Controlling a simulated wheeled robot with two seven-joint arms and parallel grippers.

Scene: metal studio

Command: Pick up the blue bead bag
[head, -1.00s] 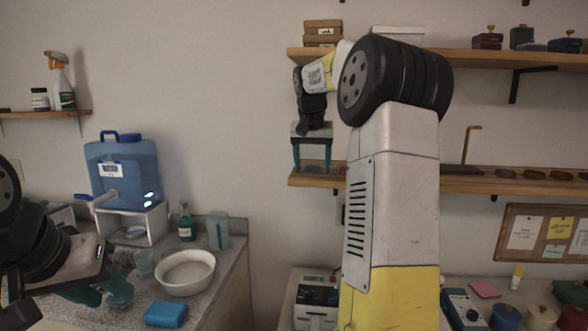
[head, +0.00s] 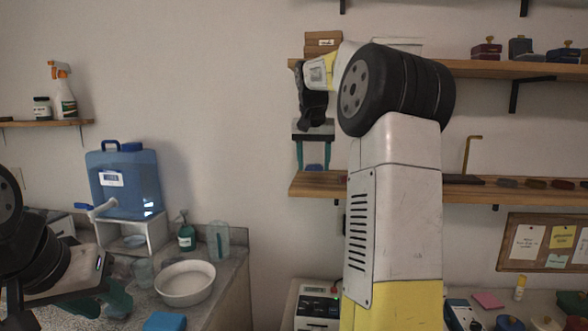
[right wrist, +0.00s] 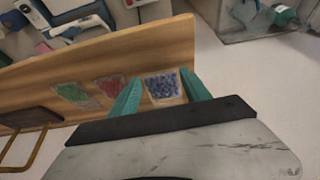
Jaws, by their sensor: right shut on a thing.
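The blue bead bag (right wrist: 163,86) is a small clear packet of dark blue beads, between the two teal fingers of my right gripper (right wrist: 160,92) in the right wrist view. The fingers are shut on it from both sides. In the head view, my right gripper (head: 314,160) points down with the blue bag (head: 314,167) at its fingertips, at the left end of the lower wall shelf (head: 320,187). The bag appears just above the board. My left gripper (head: 106,300) is low at the left by the counter; its finger gap is unclear.
A green bag (right wrist: 70,93) and a red bag (right wrist: 109,88) lie along the shelf beside the blue one. A brown hook stand (right wrist: 30,122) is further along. The upper shelf (head: 480,67) holds boxes and weights. A water tank (head: 125,180) and white bowl (head: 185,282) stand left.

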